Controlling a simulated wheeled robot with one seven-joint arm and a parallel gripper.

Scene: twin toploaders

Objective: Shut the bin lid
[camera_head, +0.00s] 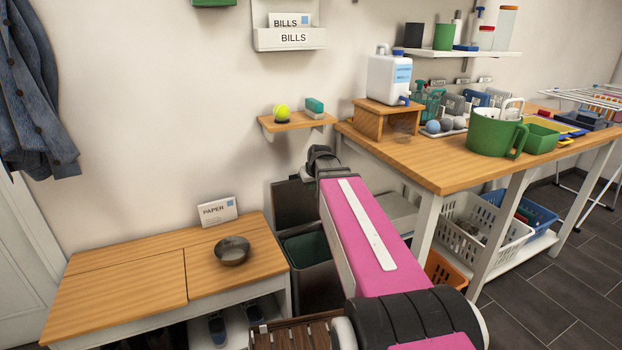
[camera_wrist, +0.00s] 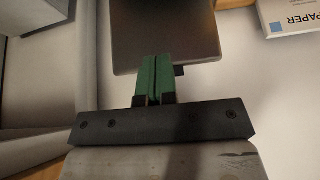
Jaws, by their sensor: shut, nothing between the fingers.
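The dark grey bin (camera_head: 318,285) stands between the wooden bench and the workbench, partly hidden by my pink arm. Its lid (camera_head: 295,204) is raised upright against the wall, and the green inside of the bin shows below it. In the wrist view, a dark panel that looks like the lid (camera_wrist: 165,35) fills the top middle. My gripper (camera_wrist: 154,62) has its green fingers shut together with nothing between them. The fingertips overlap the panel's edge in the picture; I cannot tell whether they touch it. In the head view the fingers are hidden at the arm's far end.
A wooden bench (camera_head: 120,275) at left holds a bowl (camera_head: 232,251) and a PAPER sign (camera_head: 217,211). A small wall shelf (camera_head: 297,122) with a yellow ball is near the arm's end. The workbench (camera_head: 450,170) stands at right, with baskets below it.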

